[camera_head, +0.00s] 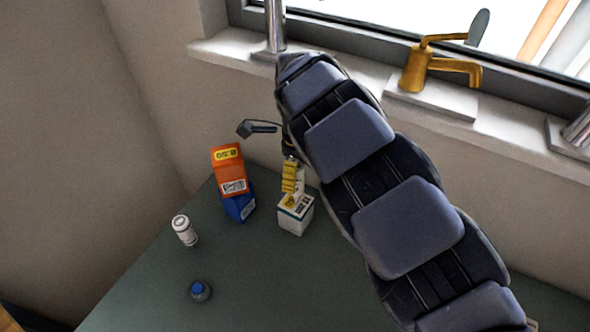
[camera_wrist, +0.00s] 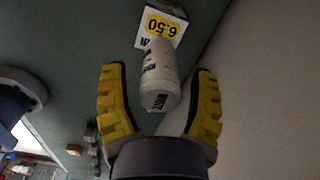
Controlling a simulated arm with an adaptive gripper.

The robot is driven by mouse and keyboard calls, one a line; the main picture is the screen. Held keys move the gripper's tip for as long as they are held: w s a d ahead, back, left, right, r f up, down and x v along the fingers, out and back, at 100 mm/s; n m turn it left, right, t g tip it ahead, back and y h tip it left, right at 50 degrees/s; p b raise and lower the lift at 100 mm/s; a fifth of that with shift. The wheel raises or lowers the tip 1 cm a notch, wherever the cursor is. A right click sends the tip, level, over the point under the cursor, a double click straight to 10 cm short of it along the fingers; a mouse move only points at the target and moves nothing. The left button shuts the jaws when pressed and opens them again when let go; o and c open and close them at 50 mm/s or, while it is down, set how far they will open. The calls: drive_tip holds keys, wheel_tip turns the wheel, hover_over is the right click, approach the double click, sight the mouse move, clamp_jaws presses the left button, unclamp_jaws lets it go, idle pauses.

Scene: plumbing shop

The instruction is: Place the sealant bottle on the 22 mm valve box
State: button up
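A white bottle with dark lettering (camera_wrist: 160,78) sits between the fingers of my gripper (camera_wrist: 160,92) in the wrist view, with a visible gap on each side. I take it to be the sealant bottle. The white box marked 22 (camera_head: 296,215), with a yellow label, stands on the bench in the head view. Its price label also shows beyond the bottle in the wrist view (camera_wrist: 163,26). My open gripper (camera_head: 293,177) is just above this box in the head view, partly hidden by my arm. Whether the bottle touches the box top is unclear.
An orange box (camera_head: 229,170) is on a blue box (camera_head: 240,206) left of the white box. The wall and a sill with a brass tap (camera_head: 418,70) are close behind.

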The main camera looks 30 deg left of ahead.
wheel_tip(320, 180, up, 12)
drive_tip(key=shift+r, duration=0.15)
idle(0.5)
